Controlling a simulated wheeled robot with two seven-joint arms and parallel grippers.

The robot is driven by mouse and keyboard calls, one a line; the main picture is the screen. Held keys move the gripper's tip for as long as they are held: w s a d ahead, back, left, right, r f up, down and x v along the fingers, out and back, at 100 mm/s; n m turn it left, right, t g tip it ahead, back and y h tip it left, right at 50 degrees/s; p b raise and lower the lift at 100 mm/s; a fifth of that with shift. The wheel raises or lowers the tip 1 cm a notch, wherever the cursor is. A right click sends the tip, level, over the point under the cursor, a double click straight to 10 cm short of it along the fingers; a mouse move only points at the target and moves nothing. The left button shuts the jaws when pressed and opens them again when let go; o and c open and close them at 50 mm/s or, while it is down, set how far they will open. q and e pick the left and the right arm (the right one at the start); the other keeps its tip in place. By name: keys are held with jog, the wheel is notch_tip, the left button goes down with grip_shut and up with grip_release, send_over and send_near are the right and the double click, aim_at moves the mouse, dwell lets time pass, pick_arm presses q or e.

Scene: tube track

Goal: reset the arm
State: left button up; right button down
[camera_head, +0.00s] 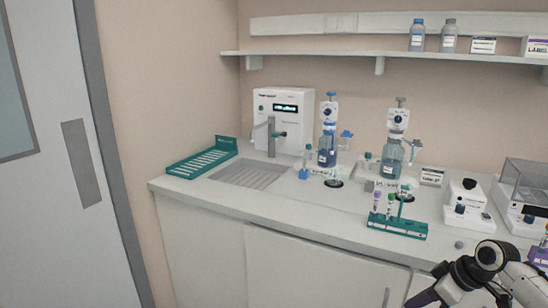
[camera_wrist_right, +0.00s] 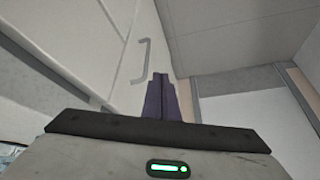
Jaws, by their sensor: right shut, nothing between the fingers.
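My right arm comes in at the lower right corner of the head view. Its gripper (camera_head: 422,298) hangs in front of the cabinet below the counter's front edge, partly cut off by the bottom of the picture. In the right wrist view the gripper's dark purple fingers (camera_wrist_right: 160,98) are together with nothing between them. They point along the cabinet fronts, with a cabinet handle (camera_wrist_right: 141,62) visible beyond them. My left gripper is in neither view.
The counter (camera_head: 300,210) carries a teal tube rack (camera_head: 397,226) with tubes near its front edge, two bottle-top dispensers (camera_head: 327,145) (camera_head: 392,155), a white machine (camera_head: 284,108) and a green tray (camera_head: 203,160). A door (camera_head: 60,220) stands at the left.

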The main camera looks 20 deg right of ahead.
jog(key=s+a+f, duration=0.6)
jog(key=a+f, duration=0.2)
jog(key=f, duration=0.1)
jog(key=s+a+f, duration=0.5)
jog(key=a+f, duration=0.4)
jog(key=f, duration=0.1)
jog(key=s+a+m+t, duration=0.1)
jog(key=s+a, duration=0.4)
jog(key=a, duration=0.2)
jog(key=s+a+r+m+t, duration=0.1)
jog(key=s+a+t, duration=0.1)
jog(key=s+a, duration=0.3)
jog(key=shift+a+r+m+t, duration=0.25)
jog(key=shift+a+m+t, duration=0.05)
jog(key=shift+a, duration=0.95)
